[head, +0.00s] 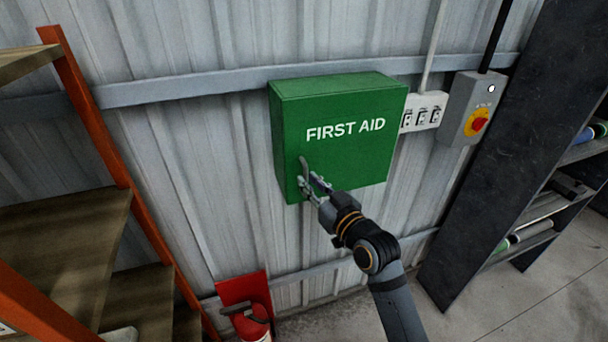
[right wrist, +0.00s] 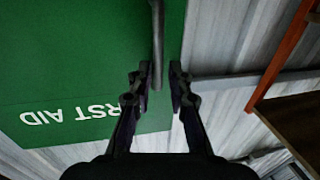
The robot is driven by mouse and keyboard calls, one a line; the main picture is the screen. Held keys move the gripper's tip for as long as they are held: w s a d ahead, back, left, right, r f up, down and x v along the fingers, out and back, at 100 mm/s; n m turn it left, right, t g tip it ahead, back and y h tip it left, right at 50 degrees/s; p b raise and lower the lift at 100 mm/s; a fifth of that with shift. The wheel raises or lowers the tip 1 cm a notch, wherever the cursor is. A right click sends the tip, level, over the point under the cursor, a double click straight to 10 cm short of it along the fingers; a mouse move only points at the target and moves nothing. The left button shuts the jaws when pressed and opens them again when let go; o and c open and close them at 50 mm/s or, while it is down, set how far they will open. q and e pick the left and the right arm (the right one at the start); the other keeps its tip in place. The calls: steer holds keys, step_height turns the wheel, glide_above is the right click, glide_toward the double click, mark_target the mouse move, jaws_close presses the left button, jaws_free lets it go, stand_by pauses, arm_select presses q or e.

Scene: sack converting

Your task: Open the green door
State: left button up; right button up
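The green door (head: 335,155) is the front of a green first aid cabinet on the wall. It looks shut, with no gap visible, and fills the left of the right wrist view (right wrist: 70,60). A grey bar handle (head: 304,166) is on the door's left side, and it also shows in the right wrist view (right wrist: 157,40). My right gripper (head: 313,182) is at the handle's lower part. In the right wrist view its fingers (right wrist: 159,80) are apart, with the handle between them. The left finger looks close to the handle; contact is unclear. My left gripper is not in view.
An orange-framed shelf rack (head: 130,160) stands at the left. A red fire extinguisher (head: 250,322) is below the cabinet. White sockets (head: 424,112) and a grey switch box (head: 471,108) are right of it. A dark shelf (head: 500,150) stands further right.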

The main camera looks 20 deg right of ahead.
mark_target(307, 178)
steer(key=shift+p+x, duration=0.3)
steer(key=shift+x, duration=1.2)
steer(key=shift+d, duration=0.1)
jaws_close()
